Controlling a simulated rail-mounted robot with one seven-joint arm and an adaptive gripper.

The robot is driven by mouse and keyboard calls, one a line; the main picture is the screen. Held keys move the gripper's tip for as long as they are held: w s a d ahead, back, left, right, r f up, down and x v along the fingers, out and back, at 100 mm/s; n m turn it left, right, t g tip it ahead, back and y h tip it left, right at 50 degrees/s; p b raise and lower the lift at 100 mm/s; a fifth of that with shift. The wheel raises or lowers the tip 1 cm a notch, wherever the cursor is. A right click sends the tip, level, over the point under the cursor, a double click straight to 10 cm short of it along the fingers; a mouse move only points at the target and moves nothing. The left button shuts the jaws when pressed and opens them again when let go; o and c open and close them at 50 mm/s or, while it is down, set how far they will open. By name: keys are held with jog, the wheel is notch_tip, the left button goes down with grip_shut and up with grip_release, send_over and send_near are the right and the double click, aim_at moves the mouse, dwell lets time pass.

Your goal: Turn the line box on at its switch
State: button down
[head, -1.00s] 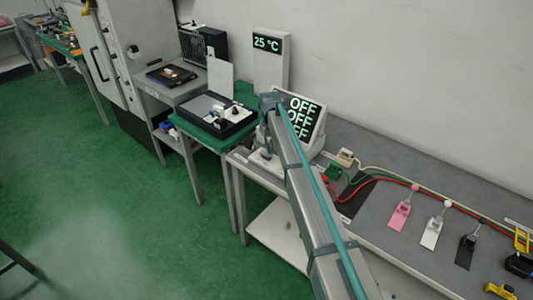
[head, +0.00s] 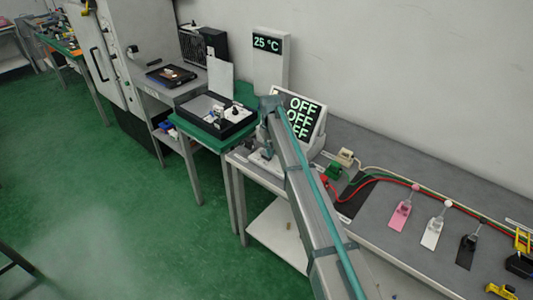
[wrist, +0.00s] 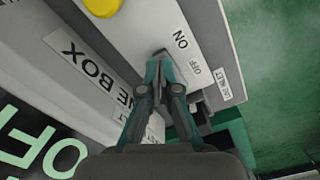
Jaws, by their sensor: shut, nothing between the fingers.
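The line box (wrist: 120,28) fills the upper left of the wrist view, a pale panel with a partly covered label ending in "NE BOX". An ON label (wrist: 181,40) and an OFF label (wrist: 195,67) sit on its face. My gripper (wrist: 163,58) is shut and empty, its fingertips close to the panel just left of these labels. I cannot tell whether they touch it. The switch itself is not clearly visible; the fingers may hide it. The display (head: 303,113) reads OFF on several lines, and it also shows in the wrist view (wrist: 35,145).
A yellow button (wrist: 101,6) is at the top of the wrist view. A dark block (wrist: 205,108) lies right of the fingers.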

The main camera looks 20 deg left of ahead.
jog(key=shift+f, duration=0.2)
dwell(0.3)
jog(key=shift+r+p, duration=1.5)
jog(key=shift+r, duration=2)
